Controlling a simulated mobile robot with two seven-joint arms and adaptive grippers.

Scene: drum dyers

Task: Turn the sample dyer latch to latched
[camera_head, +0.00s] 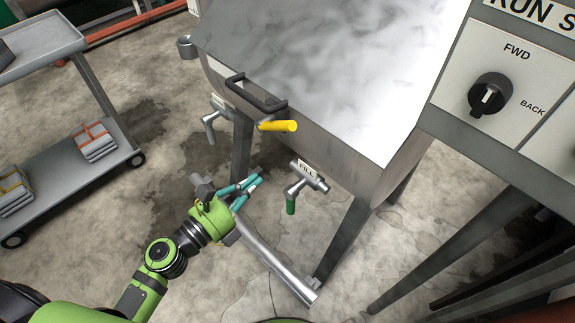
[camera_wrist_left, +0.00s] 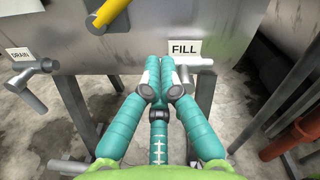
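The dyer latch has a yellow handle (camera_head: 278,126) on the front of the steel dyer (camera_head: 330,115), below its black lid handle (camera_head: 255,95). The yellow handle points right and lies nearly level in the head view. In the left wrist view the yellow handle (camera_wrist_left: 108,14) shows at the upper left, cut by the top edge. My left gripper (camera_head: 253,181) is below the latch, apart from it. Its teal fingers (camera_wrist_left: 158,66) are drawn together at the tips, with nothing seen between them. My right gripper is not in view.
A FILL valve (camera_head: 305,179) with a green-tipped lever is right of my left gripper. A DRAIN valve (camera_wrist_left: 30,75) is left. A control panel with a black knob (camera_head: 490,95) stands right. A grey cart (camera_head: 60,160) stands left, with open floor between.

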